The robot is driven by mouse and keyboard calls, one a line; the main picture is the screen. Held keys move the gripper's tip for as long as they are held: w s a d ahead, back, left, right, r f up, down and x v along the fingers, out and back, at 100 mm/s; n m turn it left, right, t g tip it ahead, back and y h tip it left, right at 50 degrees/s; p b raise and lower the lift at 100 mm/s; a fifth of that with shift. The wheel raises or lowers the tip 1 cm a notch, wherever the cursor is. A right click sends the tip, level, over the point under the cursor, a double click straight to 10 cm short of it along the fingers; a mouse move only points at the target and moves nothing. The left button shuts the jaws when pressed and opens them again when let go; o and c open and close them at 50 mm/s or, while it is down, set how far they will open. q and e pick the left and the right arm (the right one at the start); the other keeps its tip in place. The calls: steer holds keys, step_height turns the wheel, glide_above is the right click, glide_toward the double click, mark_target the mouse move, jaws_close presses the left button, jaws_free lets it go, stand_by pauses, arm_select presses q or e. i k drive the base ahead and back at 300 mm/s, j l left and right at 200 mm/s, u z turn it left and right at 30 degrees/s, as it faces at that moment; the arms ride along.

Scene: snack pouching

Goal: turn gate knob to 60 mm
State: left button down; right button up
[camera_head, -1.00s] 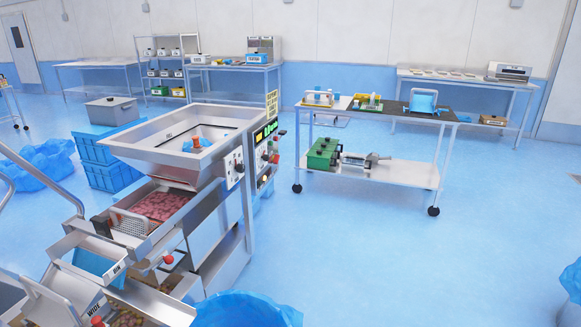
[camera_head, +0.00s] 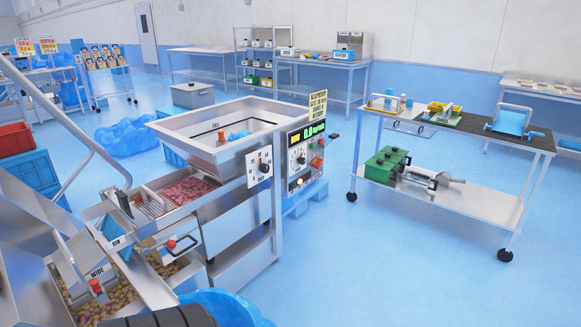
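A steel feeder machine with a wide hopper (camera_head: 215,125) stands left of centre in the head view. A white scale plate on the hopper's right side carries a dark knob (camera_head: 265,166). The plate's marks and the knob's setting are too small to read. A second round knob (camera_head: 298,158) sits on the control panel (camera_head: 305,150) just right of it, under a green display. I cannot tell from the labels which knob is the gate knob. Neither of my grippers shows in the view, and nothing touches either knob.
A wheeled cart (camera_head: 455,205) with green boxes and a metal device stands to the right. A blue pallet (camera_head: 305,197) lies by the machine. A blue bag (camera_head: 225,308) and a dark rounded shape are at the bottom edge.

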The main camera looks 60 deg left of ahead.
mark_target(264, 168)
steer(key=i+u, duration=0.75)
steer(key=i, duration=0.2)
steer(key=i+l+u, duration=0.25)
steer(key=i+u, duration=0.15)
